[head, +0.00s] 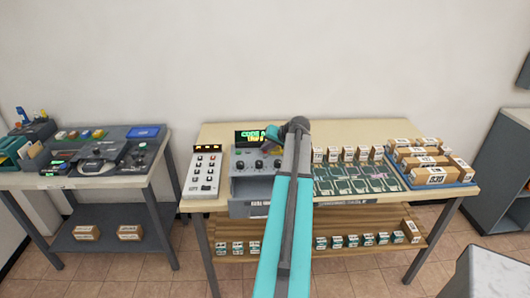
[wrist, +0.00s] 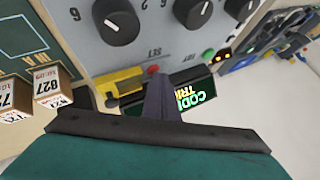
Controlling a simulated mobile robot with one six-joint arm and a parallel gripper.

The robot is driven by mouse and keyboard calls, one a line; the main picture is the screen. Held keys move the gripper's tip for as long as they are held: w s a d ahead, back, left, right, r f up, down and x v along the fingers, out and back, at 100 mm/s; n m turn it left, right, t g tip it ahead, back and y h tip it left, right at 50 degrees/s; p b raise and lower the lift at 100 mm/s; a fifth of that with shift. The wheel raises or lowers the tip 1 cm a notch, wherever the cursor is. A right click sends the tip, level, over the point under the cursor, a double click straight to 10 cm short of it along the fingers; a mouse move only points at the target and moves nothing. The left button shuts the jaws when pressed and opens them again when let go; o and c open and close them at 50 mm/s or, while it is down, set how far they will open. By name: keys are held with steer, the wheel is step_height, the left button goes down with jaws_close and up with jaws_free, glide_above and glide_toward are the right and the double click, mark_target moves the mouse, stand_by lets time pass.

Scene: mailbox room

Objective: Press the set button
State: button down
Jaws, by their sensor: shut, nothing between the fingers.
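The grey control box (head: 248,185) stands on the middle table with dark knobs and a lit green-text display (head: 250,137). In the wrist view its panel (wrist: 160,30) appears turned, with knobs, a small green light (wrist: 207,54) and an upside-down SET label (wrist: 153,52). My gripper (wrist: 154,70) is shut and empty, its tip right by that label, over the panel's display side. Contact cannot be told. In the head view my gripper (head: 272,145) is partly hidden by my arm.
A white keypad unit (head: 205,172) stands left of the box. Green circuit boards (head: 350,180) and small cartons (head: 348,154) lie to its right, then a blue tray (head: 402,180) of boxes. A yellow part (wrist: 118,82) is beside my gripper tip in the wrist view.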

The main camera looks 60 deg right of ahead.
steer(key=shift+r, duration=0.1)
steer(key=shift+r+p, duration=0.3)
steer(key=shift+r, duration=0.4)
steer(key=shift+r, duration=0.1)
steer(key=shift+r+p, duration=1.05)
steer(key=shift+r, duration=1.4)
steer(key=shift+s, duration=0.1)
